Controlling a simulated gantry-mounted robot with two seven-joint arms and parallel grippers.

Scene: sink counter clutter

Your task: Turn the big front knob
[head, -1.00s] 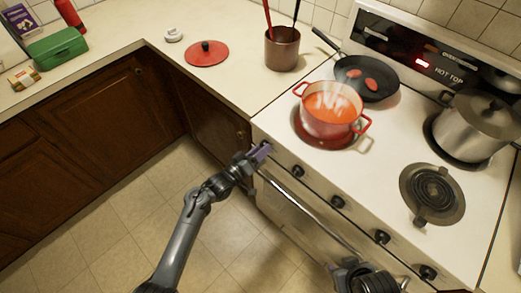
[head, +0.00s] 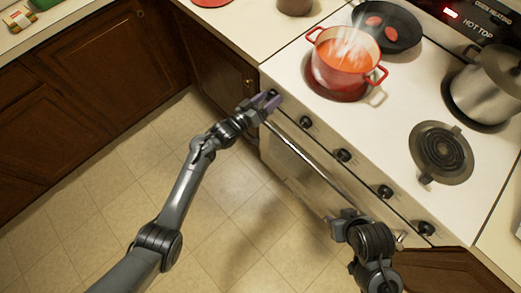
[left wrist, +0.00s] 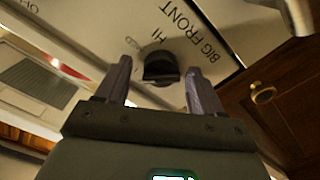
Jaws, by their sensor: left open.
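The black big front knob (left wrist: 160,69) is on the white stove panel in the left wrist view, with "BIG FRONT" and "HI" printed beside it. My left gripper (left wrist: 158,85) is open, its two purple-grey fingers on either side of the knob. I cannot tell whether they touch it. In the head view my left gripper (head: 268,101) is at the left end of the stove's front panel, largely hiding this knob. My right gripper (head: 345,222) is low by the oven front; its finger opening cannot be made out.
Several other black knobs, such as this one (head: 343,155), run along the panel. A red pot (head: 343,62) of steaming red food, a dark pan (head: 388,25) and a steel pot (head: 489,88) are on the stovetop. The oven handle (head: 310,165) runs below. The floor is clear.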

